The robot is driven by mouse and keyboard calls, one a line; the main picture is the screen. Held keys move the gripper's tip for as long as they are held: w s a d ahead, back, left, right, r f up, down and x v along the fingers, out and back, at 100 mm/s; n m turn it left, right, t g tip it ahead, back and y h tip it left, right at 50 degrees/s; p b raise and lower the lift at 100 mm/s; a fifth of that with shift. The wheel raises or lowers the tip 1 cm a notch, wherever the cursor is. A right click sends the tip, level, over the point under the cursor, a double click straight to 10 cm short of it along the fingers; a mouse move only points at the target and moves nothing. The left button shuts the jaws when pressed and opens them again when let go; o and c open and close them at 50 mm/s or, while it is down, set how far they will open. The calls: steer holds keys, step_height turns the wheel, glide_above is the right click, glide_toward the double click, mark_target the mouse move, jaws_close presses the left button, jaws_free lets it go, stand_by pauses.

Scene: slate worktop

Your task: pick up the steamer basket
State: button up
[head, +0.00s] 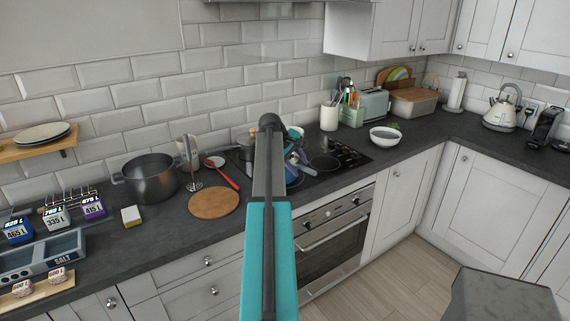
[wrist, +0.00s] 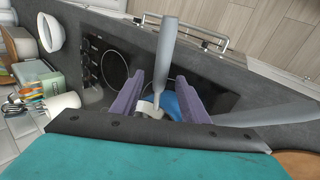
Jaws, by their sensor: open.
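My gripper (wrist: 160,82) is open, its two purple fingers pointing down over the black hob (wrist: 215,95). In the wrist view a grey handle (wrist: 168,45) rises between and past the fingers from a pale fitting. A blue rounded thing (wrist: 187,104) shows low between the fingers, partly hidden by them. These may belong to the steamer basket, but I cannot make out its whole shape. I cannot tell whether the fingers touch anything.
A dark pot (head: 152,178), a round wooden board (head: 214,203) and a red-handled spoon (head: 224,172) lie left of the hob. A white bowl (head: 385,137), a utensil pot (head: 329,117) and a toaster (head: 374,105) stand to its right.

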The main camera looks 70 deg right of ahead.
steer(key=shift+x, duration=0.85)
jaws_close()
